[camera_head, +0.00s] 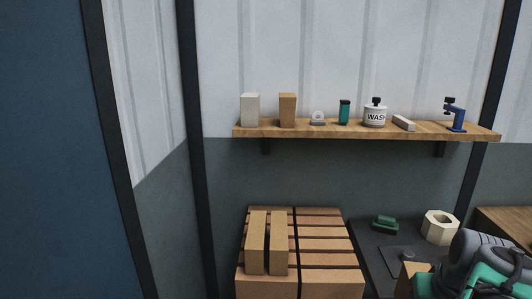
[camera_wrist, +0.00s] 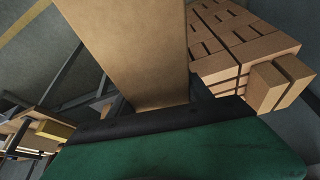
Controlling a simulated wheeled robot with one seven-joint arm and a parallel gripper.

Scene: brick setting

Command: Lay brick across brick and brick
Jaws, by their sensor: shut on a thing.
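Two tan bricks lie side by side on top of a brick stack in the head view, the left brick (camera_head: 256,243) and the right brick (camera_head: 278,243), with a narrow gap between them. They also show at the right edge of the wrist view, one brick (camera_wrist: 265,88) and the other brick (camera_wrist: 295,74). My gripper (camera_wrist: 158,102) is shut on a third tan brick (camera_wrist: 130,45), which fills the upper middle of the wrist view. In the head view this held brick (camera_head: 404,280) is at the lower right, apart from the stack and partly hidden by my arm.
The brick stack (camera_head: 325,245) has free top surface right of the two bricks. A dark table (camera_head: 372,250) beside it carries a green object (camera_head: 385,223) and a cream hollow block (camera_head: 440,227). A wooden shelf (camera_head: 350,129) with several small items runs along the wall above.

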